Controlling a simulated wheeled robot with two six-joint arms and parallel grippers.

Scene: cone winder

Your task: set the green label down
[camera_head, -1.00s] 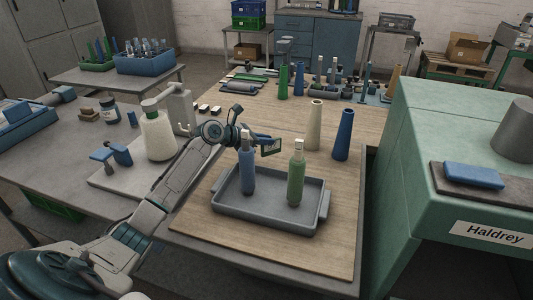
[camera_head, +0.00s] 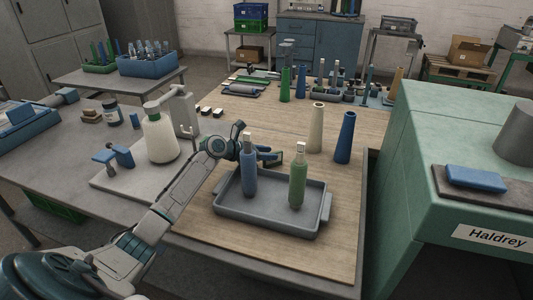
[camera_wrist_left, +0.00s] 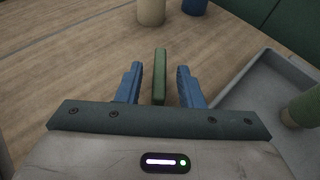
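The green label (camera_head: 274,158) is a small flat green piece at the wooden board just behind the grey tray. In the left wrist view the label (camera_wrist_left: 160,76) shows as a narrow upright slab between the two blue fingers, with a gap on each side. My left gripper (camera_head: 266,153) is open around it, low over the board. The left gripper also shows in the left wrist view (camera_wrist_left: 159,88). The label appears to rest on the board; its lower edge is partly hidden. My right gripper is out of view.
The grey tray (camera_head: 265,222) holds a blue bottle-like piece (camera_head: 249,172) and a green one (camera_head: 297,180) close to my left gripper. A cream cone (camera_head: 316,128) and a blue cone (camera_head: 344,138) stand to the right. The board's right front is clear.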

